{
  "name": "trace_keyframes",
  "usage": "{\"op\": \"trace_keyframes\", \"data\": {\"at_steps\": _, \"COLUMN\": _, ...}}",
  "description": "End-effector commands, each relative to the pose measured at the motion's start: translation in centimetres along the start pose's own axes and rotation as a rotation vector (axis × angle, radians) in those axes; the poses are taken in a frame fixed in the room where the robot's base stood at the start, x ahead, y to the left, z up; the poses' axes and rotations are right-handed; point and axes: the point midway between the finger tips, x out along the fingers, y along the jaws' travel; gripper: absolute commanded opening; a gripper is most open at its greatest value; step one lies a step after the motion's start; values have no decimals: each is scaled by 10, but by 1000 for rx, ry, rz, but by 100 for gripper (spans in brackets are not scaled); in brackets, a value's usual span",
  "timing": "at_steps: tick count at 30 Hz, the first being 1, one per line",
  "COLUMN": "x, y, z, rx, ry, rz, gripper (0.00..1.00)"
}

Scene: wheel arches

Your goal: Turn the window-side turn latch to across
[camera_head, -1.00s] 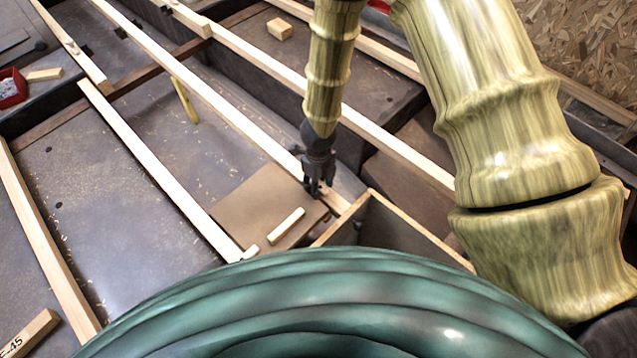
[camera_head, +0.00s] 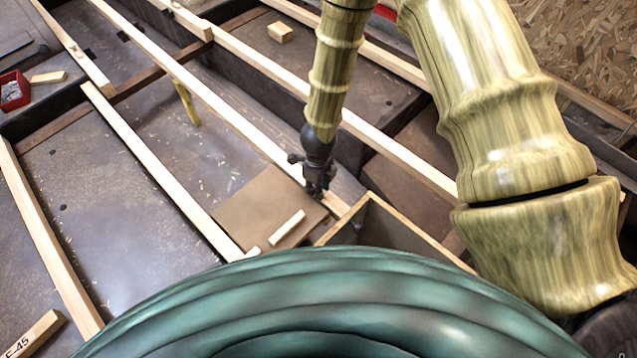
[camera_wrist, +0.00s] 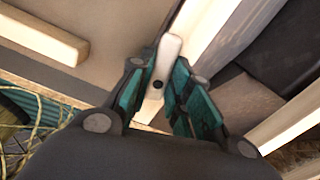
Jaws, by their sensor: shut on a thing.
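In the wrist view, a small pale wooden turn latch (camera_wrist: 168,52) with a dark pivot hole sits between the teal pads of my gripper (camera_wrist: 160,78). The fingers are shut on it. Its long side runs close to the direction of the pale rail beside it. In the head view, my gripper (camera_head: 317,190) points down at the rail, by the right corner of a brown panel (camera_head: 245,208), and hides the latch there. I cannot tell the latch's exact angle to the panel edge.
A pale wooden bar (camera_head: 287,228) lies on the panel; it also shows in the wrist view (camera_wrist: 40,35). An open wooden box (camera_head: 400,222) stands just right of my gripper. Long pale rails (camera_head: 160,165) cross the scene. A red tray (camera_head: 13,90) is far left.

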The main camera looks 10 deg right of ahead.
Motion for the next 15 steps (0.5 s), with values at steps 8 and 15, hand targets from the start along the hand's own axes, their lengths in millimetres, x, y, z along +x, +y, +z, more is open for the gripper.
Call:
{"op": "trace_keyframes", "data": {"at_steps": 8, "x": -7, "y": 2, "z": -1, "rx": -257, "ry": 3, "rz": 0, "gripper": 0}}
{"op": "trace_keyframes", "data": {"at_steps": 15, "x": -6, "y": 3, "z": -2, "rx": -487, "ry": 4, "rz": -1, "gripper": 0}}
